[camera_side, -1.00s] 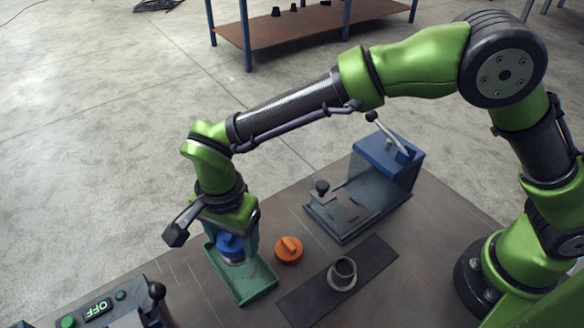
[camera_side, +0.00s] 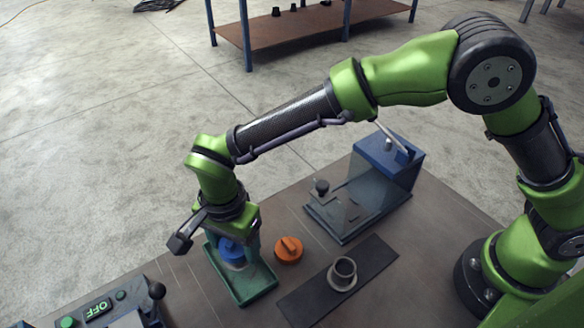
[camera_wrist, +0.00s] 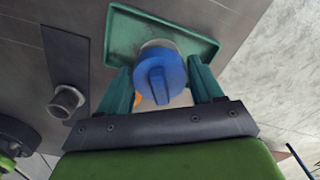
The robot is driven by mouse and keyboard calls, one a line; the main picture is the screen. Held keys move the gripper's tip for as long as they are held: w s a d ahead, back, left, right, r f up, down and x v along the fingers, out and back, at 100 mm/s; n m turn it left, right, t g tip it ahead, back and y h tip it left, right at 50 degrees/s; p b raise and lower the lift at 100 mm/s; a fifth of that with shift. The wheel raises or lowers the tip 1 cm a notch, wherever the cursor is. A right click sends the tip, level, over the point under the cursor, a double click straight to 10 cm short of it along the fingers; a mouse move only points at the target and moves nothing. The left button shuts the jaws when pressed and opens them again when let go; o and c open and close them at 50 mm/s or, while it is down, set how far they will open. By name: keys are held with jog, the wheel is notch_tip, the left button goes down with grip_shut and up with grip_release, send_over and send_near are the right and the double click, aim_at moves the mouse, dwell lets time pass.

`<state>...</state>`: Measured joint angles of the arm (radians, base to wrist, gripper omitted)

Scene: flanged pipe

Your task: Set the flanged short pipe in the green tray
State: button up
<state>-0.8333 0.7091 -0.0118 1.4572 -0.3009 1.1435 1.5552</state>
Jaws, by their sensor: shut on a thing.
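The flanged short pipe (camera_side: 343,272) is a dark grey open tube with a wide flange at its base. It stands upright on a black strip and also shows in the wrist view (camera_wrist: 66,101). My gripper (camera_side: 238,255) is over the green tray (camera_side: 254,291), well left of that pipe. Its green fingers, seen in the wrist view (camera_wrist: 158,85), are shut on a blue knobbed piece (camera_wrist: 160,78) with a pale round part (camera_wrist: 158,44) beyond it. The tray's floor shows around this piece in the wrist view (camera_wrist: 122,35). I cannot tell whether the piece touches the floor.
An orange knob (camera_side: 289,249) stands just right of the tray. A blue-topped fixture with a lever (camera_side: 388,158) is behind it. A control box showing OFF (camera_side: 98,309) is at front left. The black strip (camera_side: 305,303) has bare room on both sides of the pipe.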

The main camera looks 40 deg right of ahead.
jog(key=shift+f, duration=1.05)
dwell(0.4)
jog(key=o, duration=1.2)
jog(key=shift+o, duration=0.5)
jog(key=shift+r, duration=3.5)
